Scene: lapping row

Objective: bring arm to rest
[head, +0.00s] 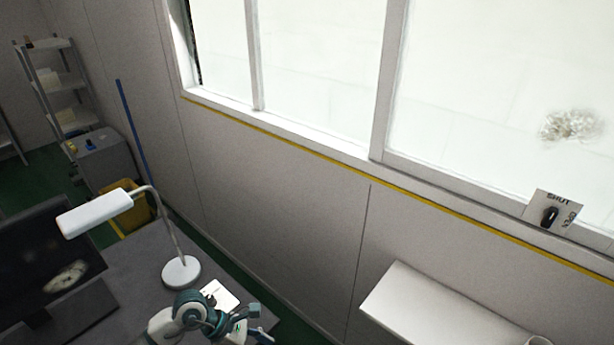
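My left gripper (259,322) shows at the bottom of the head view, left of centre. Its arm, white with dark teal joints, comes up from the bottom edge. Two finger parts stand apart with a gap between them, and I see nothing held there. The gripper appears above or beside the right end of a grey desk (135,262); its exact height is unclear. My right gripper is not in view.
A white desk lamp (181,271) stands close behind the arm, near a white card (220,295). A dark monitor (45,262) is left. A white shelf (440,305) juts from the wall at right. A "SHUT" plate with a black handle (550,216) is at the window.

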